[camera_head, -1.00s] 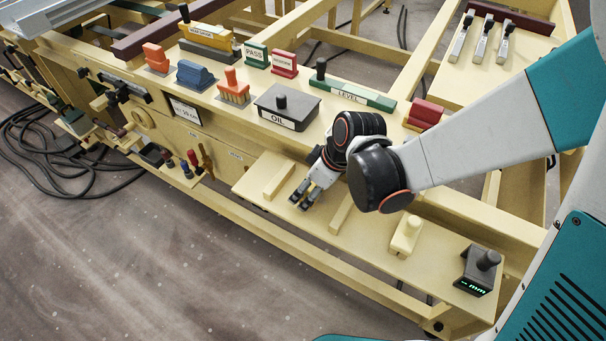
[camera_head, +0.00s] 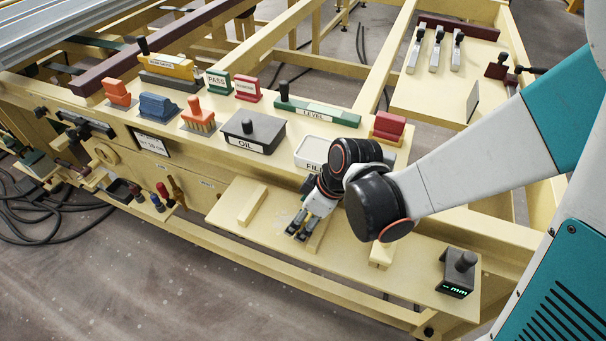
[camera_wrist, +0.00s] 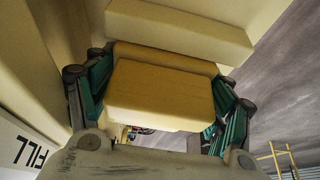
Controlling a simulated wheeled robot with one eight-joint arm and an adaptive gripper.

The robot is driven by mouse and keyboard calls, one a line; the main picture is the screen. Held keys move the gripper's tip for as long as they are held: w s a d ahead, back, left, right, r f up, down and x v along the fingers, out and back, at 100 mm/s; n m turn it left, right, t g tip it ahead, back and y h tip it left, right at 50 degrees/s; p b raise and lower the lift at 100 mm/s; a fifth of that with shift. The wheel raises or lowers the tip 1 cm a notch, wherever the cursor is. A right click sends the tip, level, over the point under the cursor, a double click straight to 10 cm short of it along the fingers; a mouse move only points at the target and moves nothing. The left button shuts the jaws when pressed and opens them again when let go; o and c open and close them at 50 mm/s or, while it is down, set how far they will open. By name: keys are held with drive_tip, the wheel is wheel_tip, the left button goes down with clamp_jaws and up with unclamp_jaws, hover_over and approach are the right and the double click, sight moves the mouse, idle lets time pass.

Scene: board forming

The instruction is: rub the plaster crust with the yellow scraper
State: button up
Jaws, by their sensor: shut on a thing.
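My gripper (camera_head: 304,230) reaches down over the cream board in the head view. In the wrist view, my gripper (camera_wrist: 160,95) is shut on a yellow block (camera_wrist: 160,92), which I take to be the yellow scraper. Its lower side is hidden, and in the head view fingers and wrist mostly cover it. A pale speckled patch (camera_head: 283,218), apparently the plaster crust, shows on the board (camera_head: 225,212) just left of the fingers. I cannot tell whether the scraper touches the board.
A cream bar (camera_head: 252,204) lies left of the patch; another bar (camera_head: 319,236) is beside my fingers. A cream knobbed block (camera_head: 382,254) and a dark gauge (camera_head: 457,272) stand farther right. The FILL tray (camera_head: 311,150) and OIL box (camera_head: 252,132) sit behind.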

drive_tip(key=shift+w+d, duration=0.1)
drive_tip(key=shift+d, duration=0.15)
drive_tip(key=shift+w+r+p, duration=0.1)
drive_tip(key=shift+r+p, duration=0.35)
drive_tip(key=shift+r, duration=0.05)
drive_tip(key=shift+r+p, duration=1.9)
drive_tip(key=shift+r, duration=0.75)
drive_tip(key=shift+r+p, duration=1.2)
drive_tip(key=shift+r, duration=0.25)
drive_tip(key=shift+f, duration=0.1)
